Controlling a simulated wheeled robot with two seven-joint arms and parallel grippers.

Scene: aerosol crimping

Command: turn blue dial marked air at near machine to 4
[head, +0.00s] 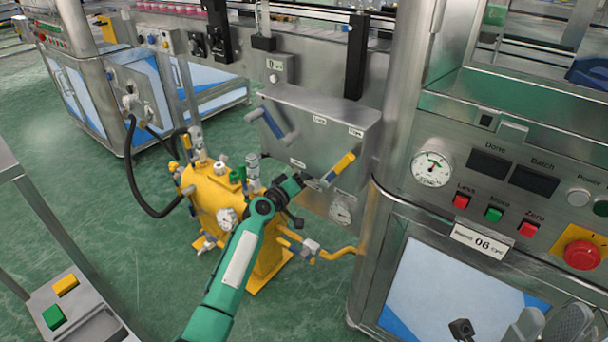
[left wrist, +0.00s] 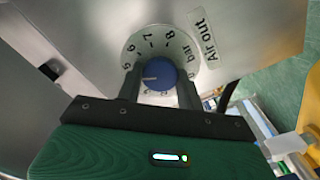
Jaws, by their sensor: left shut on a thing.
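The blue dial (left wrist: 160,75) is in the left wrist view, on a pale round scale with numbers and "bar", beside an "Air out" label (left wrist: 203,35). Its white mark points left in the picture, just below the 5; the scale there is partly hidden by a finger. My left gripper (left wrist: 160,92) is shut on the dial, one finger on each side. In the head view my left gripper (head: 292,186) is at the steel valve box (head: 325,135); the dial cannot be made out there. My right gripper (head: 547,325) is low at the right, cut off by the frame edge, apart from the dial.
The box carries a blue lever (head: 272,122) and a yellow lever (head: 342,166). A yellow tank (head: 212,190) with pipes stands below and left of it. At right is a panel with a gauge (head: 432,168) and red stop button (head: 581,254). Green floor is open at left.

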